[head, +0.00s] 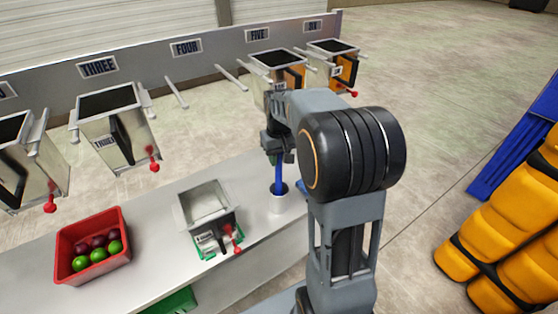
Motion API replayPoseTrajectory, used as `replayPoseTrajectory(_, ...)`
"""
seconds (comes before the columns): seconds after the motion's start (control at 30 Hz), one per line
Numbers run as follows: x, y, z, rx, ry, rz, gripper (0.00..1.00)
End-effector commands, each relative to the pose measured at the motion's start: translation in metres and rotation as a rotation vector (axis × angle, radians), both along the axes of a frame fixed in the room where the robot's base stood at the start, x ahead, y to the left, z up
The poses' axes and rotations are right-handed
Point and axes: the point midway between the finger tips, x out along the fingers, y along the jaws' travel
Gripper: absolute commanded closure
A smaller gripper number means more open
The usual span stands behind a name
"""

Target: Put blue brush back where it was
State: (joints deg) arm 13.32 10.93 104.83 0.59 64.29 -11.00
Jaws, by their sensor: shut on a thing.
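The fingers and brush top are partly hidden by my own arm.
A metal box with a red-knobbed lever (207,207) stands left of the cup. A red bin (92,246) of green and dark red balls is further left. Similar metal boxes hang along the numbered rail (150,68). Orange padded bundles (500,240) lie at right.

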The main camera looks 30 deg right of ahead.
Motion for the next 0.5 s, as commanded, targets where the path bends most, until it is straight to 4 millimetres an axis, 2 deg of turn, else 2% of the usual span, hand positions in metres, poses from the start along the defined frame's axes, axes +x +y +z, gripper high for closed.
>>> replayPoseTrajectory(0.17, 0.000, 0.000, -0.014, 0.000, 0.000, 0.000, 0.96)
replayPoseTrajectory(0.5, 0.000, 0.000, -0.016, 0.000, -0.001, 0.000, 0.96)
